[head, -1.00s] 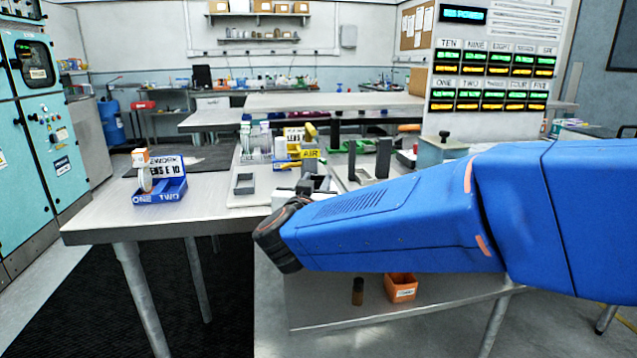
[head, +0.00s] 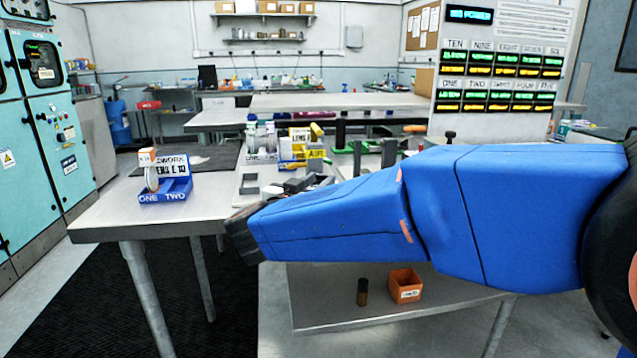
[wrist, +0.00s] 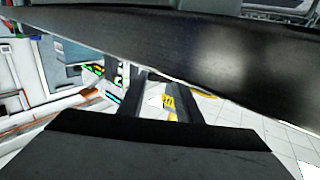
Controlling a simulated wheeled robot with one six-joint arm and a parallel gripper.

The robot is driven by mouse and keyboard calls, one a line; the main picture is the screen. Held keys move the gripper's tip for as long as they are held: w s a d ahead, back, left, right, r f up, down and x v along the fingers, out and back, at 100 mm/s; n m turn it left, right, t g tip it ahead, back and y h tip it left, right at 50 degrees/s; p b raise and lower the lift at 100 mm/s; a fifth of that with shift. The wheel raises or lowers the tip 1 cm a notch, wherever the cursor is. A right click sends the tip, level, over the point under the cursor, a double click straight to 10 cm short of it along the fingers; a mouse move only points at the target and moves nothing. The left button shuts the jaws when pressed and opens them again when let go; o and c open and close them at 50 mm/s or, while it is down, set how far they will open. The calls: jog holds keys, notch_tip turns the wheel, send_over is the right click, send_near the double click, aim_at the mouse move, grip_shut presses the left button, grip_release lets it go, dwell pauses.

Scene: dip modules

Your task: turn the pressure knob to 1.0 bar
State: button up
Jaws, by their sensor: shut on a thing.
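The yellow AIR sign (head: 316,152) stands on the far table, just beyond my arm. My gripper (head: 300,184) shows only as small dark grey parts past the blue forearm, low in front of this sign. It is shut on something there. The place fits the pressure knob, but the knob, its scale and its pointer are hidden or too small to read. In the wrist view, large dark surfaces fill the top and bottom, and a yellow label (wrist: 168,101) shows between dark grey uprights.
A blue tray (head: 165,193) stands on the table's left. Upright dark blocks (head: 388,153) stand right of the sign. A display board (head: 497,75) rises at the right. An orange bin (head: 404,287) and a brown cylinder (head: 362,292) sit on the lower shelf.

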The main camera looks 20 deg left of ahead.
jog(key=o, duration=1)
jog(key=shift+o, duration=0.2)
jog(key=s+a, duration=0.1)
jog(key=s, duration=1.6)
jog(key=shift+s, duration=0.15)
jog(key=shift+r, duration=0.1)
